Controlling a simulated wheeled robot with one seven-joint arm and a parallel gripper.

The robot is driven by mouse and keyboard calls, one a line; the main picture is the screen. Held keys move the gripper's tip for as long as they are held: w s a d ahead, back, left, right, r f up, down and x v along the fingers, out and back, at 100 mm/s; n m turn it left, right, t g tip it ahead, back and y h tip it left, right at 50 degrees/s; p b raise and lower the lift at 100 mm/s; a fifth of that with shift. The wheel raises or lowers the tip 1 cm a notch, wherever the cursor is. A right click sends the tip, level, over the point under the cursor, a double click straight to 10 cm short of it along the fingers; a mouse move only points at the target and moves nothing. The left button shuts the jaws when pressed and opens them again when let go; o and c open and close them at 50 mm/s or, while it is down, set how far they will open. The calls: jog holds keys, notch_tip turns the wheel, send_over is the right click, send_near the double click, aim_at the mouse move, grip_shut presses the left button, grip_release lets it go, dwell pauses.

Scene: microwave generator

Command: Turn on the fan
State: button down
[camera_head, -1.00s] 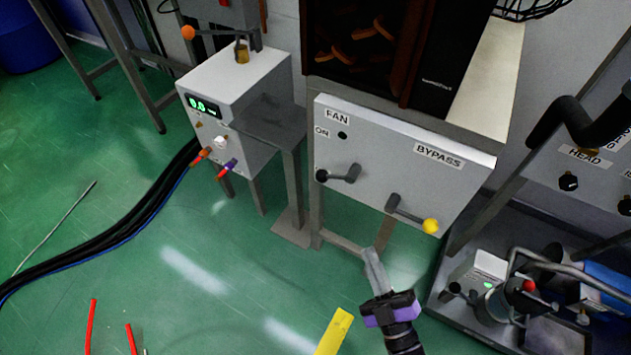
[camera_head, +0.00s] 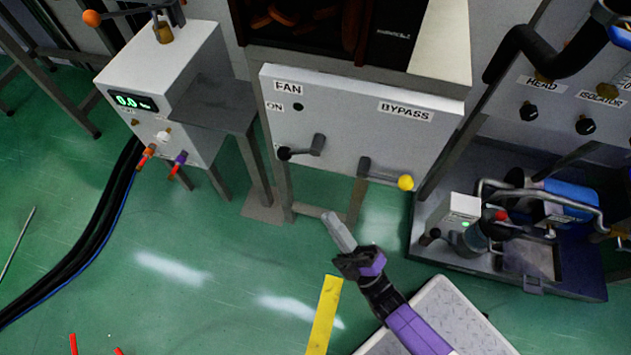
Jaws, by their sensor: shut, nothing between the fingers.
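The fan panel (camera_head: 340,140) is a white tilted box with a FAN label (camera_head: 288,89) at its upper left and an ON label (camera_head: 276,107) beside a small dark round spot (camera_head: 298,107). Below these is the fan lever (camera_head: 303,149), a grey handle with a black knob at its left end. A second lever with a yellow knob (camera_head: 405,183) sits to the right, below the BYPASS label (camera_head: 405,111). My gripper (camera_head: 330,217) is shut and empty. In the picture it appears below the panel, apart from both levers.
A white box with a green 0.0 display (camera_head: 131,102) stands at left, with black cables (camera_head: 90,240) on the floor. A pump rig (camera_head: 500,225) stands at right under a HEAD panel. A yellow floor strip (camera_head: 324,315) lies below my gripper. The green floor left of it is mostly clear.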

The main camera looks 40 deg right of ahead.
aim_at(298, 153)
jog(key=x, duration=1.3)
jog(key=shift+w+b, duration=0.2)
jog(key=shift+b, duration=0.35)
